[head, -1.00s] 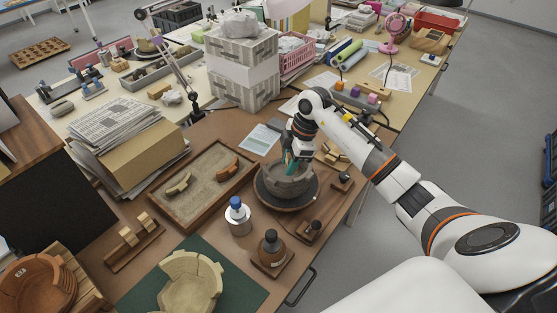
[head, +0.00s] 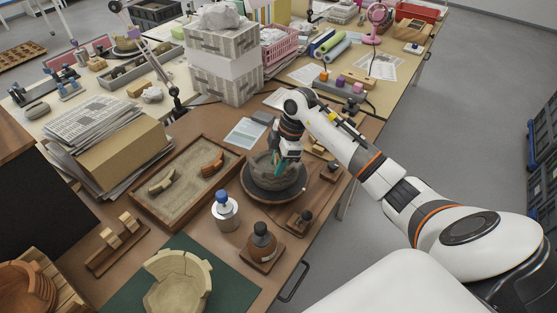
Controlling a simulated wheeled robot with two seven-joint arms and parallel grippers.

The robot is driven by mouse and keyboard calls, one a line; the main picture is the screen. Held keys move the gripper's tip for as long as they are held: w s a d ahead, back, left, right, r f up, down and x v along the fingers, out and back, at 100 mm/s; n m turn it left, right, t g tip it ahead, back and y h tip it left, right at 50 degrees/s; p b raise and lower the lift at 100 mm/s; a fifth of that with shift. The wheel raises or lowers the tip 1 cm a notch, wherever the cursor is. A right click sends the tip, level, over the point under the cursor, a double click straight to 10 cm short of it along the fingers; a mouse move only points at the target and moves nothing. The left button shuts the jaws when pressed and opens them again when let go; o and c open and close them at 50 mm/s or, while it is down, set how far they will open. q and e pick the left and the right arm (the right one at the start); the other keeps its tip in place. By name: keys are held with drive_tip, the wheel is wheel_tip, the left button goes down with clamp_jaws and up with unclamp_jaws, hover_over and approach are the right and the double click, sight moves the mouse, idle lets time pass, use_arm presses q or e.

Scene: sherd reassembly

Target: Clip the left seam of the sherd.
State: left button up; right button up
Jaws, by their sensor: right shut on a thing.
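A grey bowl (head: 262,165), built of sherds, stands on a dark round turntable (head: 262,189) near the table's right edge. My right gripper (head: 281,164) is at the bowl's right side, pointing down. It is shut on a small teal thing (head: 279,169), which looks like a clip and sits at the bowl's rim. The gripper partly hides the rim and wall there. The seams are too small to make out, and I cannot tell whether the clip grips one. My left gripper is not in view.
A sand tray (head: 145,206) with a few sherds lies left of the turntable. A blue-capped bottle (head: 225,212) and a brown bottle (head: 262,243) stand in front. A small wooden stand (head: 300,221) and a stamp-like tool (head: 331,171) are close by on the right.

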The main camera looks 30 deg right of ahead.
drive_tip(key=shift+p, duration=0.6)
idle(0.7)
drive_tip(key=shift+f, duration=0.3)
idle(0.3)
drive_tip(key=shift+s+f, duration=0.15)
drive_tip(key=shift+f, duration=0.15)
drive_tip(key=shift+c, duration=0.8)
drive_tip(key=shift+a+f, duration=0.1)
drive_tip(key=shift+f+b, duration=0.25)
drive_tip(key=shift+b, duration=0.05)
drive_tip(key=shift+c, duration=0.3)
drive_tip(key=shift+s+f, duration=0.1)
drive_tip(key=shift+f, duration=0.1)
drive_tip(key=shift+d+f+b, duration=0.2)
drive_tip(key=shift+f+b, duration=0.25)
drive_tip(key=shift+f, duration=0.05)
drive_tip(key=shift+w+r, duration=0.2)
